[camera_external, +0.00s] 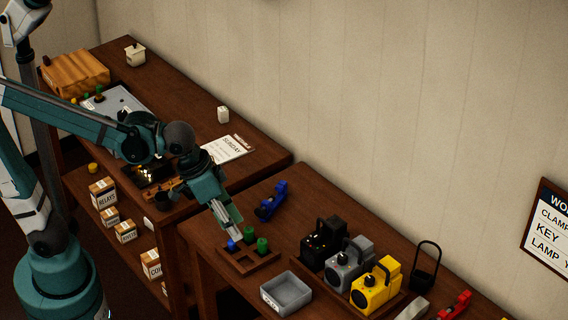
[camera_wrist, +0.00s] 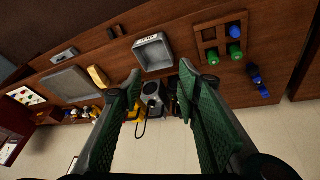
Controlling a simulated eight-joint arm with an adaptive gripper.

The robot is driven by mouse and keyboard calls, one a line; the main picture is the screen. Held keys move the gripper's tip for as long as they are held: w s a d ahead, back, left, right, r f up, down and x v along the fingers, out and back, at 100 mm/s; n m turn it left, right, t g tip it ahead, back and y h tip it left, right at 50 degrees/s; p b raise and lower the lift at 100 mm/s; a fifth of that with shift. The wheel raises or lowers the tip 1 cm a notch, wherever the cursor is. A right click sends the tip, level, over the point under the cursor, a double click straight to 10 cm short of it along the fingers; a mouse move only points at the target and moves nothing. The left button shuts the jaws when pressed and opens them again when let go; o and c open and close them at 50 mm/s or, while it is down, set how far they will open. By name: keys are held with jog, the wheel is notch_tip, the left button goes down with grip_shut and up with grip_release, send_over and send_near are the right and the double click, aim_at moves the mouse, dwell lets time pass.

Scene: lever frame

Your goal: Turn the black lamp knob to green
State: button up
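The black lamp (camera_external: 320,240) stands upright on the near-right bench, at the left end of a row of three lamps. Its knob is too small and dark to read. In the wrist view the black lamp (camera_wrist: 173,96) is mostly hidden behind the right finger. My gripper (camera_external: 229,218) is to the left of the lamps in the external view, above the peg tray, and touches no lamp. In the wrist view my gripper (camera_wrist: 161,84) is open with nothing between its fingers.
A grey lamp (camera_external: 343,270) and a yellow lamp (camera_external: 372,293) stand beside the black one. A wooden peg tray (camera_external: 262,262) with blue and green pegs, a grey bin (camera_external: 287,293) and a blue clamp (camera_external: 271,201) are nearby. A black-handled object (camera_external: 425,268) stands behind the lamps.

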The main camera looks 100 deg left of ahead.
jog(key=n+g+p, duration=0.4)
jog(key=n+p, duration=0.3)
jog(key=p, duration=0.6)
send_over(316, 236)
jog(key=shift+a+f, duration=0.1)
jog(key=shift+f, duration=3.2)
jog(key=shift+f, duration=0.1)
jog(key=shift+f, duration=3.8)
